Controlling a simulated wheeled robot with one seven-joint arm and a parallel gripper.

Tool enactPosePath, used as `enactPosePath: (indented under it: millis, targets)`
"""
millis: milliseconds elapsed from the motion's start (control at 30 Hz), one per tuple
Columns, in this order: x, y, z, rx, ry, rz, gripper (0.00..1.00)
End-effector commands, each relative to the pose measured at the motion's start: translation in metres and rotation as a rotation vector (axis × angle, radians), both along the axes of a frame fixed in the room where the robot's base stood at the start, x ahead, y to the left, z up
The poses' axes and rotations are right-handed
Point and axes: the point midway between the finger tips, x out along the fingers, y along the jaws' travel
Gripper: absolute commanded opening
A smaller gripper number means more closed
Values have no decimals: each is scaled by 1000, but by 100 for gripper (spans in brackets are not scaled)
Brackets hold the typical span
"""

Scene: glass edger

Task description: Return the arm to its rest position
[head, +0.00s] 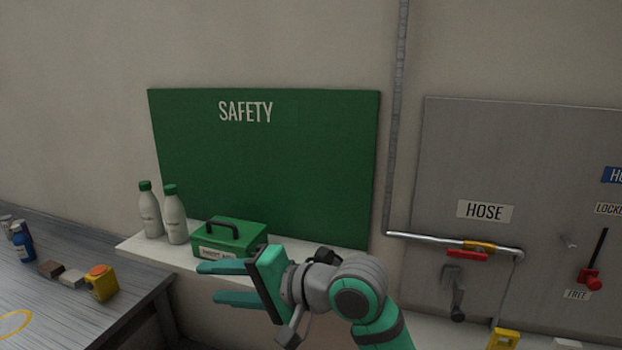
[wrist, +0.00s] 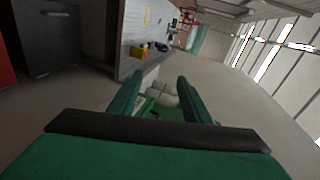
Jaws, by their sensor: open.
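My gripper (head: 205,284) is in the lower middle of the head view, at the end of my green and grey arm. Its two fingers point left, spread apart, with nothing between them. In the head view it overlaps the front of the white shelf just below a green first-aid style box (head: 228,236). The wrist view shows the two dark green fingers (wrist: 158,92) apart. The green box and white bottles show past them, partly hidden. I cannot tell the exact gap between gripper and shelf.
Two white bottles with green caps (head: 162,214) stand on the shelf (head: 140,246). A grey workbench (head: 100,318) at left holds a yellow block (head: 101,284) and small items. A grey panel (head: 520,160) with a HOSE label, pipe and red handles is at right. Open floor (wrist: 235,90) shows in the wrist view.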

Motion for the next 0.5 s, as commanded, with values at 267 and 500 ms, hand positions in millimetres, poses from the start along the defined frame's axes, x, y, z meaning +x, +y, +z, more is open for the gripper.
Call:
enactPosePath:
  millis: [267, 500]
  targets:
    - [23, 6, -20, 220, -126, -107, 44]
    - [37, -1, -52, 342, -218, -257, 44]
